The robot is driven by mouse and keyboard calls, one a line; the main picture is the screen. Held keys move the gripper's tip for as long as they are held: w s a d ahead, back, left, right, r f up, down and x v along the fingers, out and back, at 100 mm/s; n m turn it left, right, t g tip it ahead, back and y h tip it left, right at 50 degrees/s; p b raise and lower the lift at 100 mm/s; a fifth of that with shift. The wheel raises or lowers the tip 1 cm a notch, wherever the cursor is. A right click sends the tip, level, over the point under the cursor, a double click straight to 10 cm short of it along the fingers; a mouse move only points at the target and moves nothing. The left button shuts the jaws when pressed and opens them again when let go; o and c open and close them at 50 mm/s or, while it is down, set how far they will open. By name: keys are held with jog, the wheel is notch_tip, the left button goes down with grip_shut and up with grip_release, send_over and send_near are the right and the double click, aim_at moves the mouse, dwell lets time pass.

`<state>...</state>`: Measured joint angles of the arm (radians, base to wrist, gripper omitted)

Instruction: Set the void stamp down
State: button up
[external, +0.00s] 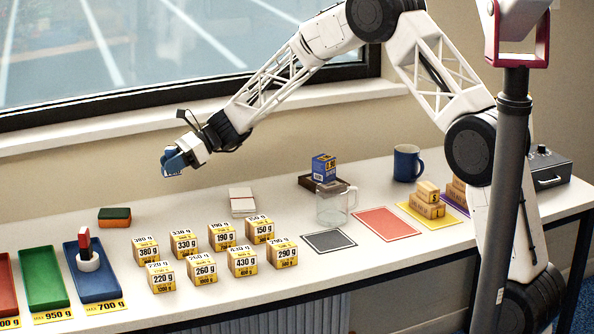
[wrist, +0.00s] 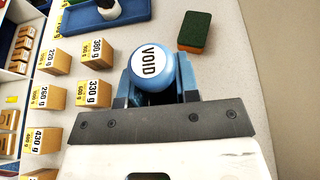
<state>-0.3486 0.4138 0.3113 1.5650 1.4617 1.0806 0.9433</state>
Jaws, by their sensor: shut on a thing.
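My gripper (external: 174,160) is shut on the void stamp, above the table's left half and left of its wrist. In the wrist view the void stamp (wrist: 153,68) shows as a round blue knob with a white VOID label, between my blue fingers (wrist: 155,88). Its lower part is hidden under the knob. The wrist view shows part of this tray (wrist: 135,18) at the top.
A green-and-orange sponge (external: 114,217) lies behind the trays, near the stamp in the wrist view (wrist: 196,33). Several weight cartons (external: 205,268) stand in rows. A green tray (external: 45,280), a glass jug (external: 333,207), coloured mats (external: 385,224) and a blue mug (external: 408,163) share the table.

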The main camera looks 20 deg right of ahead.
aim_at(171, 148)
notch_tip(171, 148, up, 15)
jog(key=shift+s+d+r+m+t+h, duration=0.15)
jog(key=shift+s+d+m+t+h, duration=2.1)
jog(key=shift+d, duration=4.55)
jog(key=shift+s+d+r+m+t+h, duration=0.2)
jog(key=shift+s+d+m+t+h, duration=2)
jog(key=shift+d, duration=4.55)
jog(key=shift+s+d+r+m+t+h, duration=0.15)
jog(key=shift+s+d+m+t+h, duration=1.2)
jog(key=shift+s+d+m+t, duration=3.6)
jog(key=s+d+f+m+g+h, duration=0.1)
jog(key=s+d+m+g+h, duration=0.25)
jog(key=d, duration=0.55)
jog(key=s+d+f+m+g+h, duration=0.1)
jog(key=s+d+g+h, duration=0.25)
jog(key=s+d, duration=0.35)
jog(key=shift+n+t, duration=0.25)
jog(key=shift+t, duration=0.35)
jog(key=f, duration=0.7)
jog(key=w+f, duration=0.1)
jog(key=f, duration=0.6)
jog(key=d+f, duration=0.1)
jog(key=f, duration=0.6)
jog(key=shift+w+f, duration=0.25)
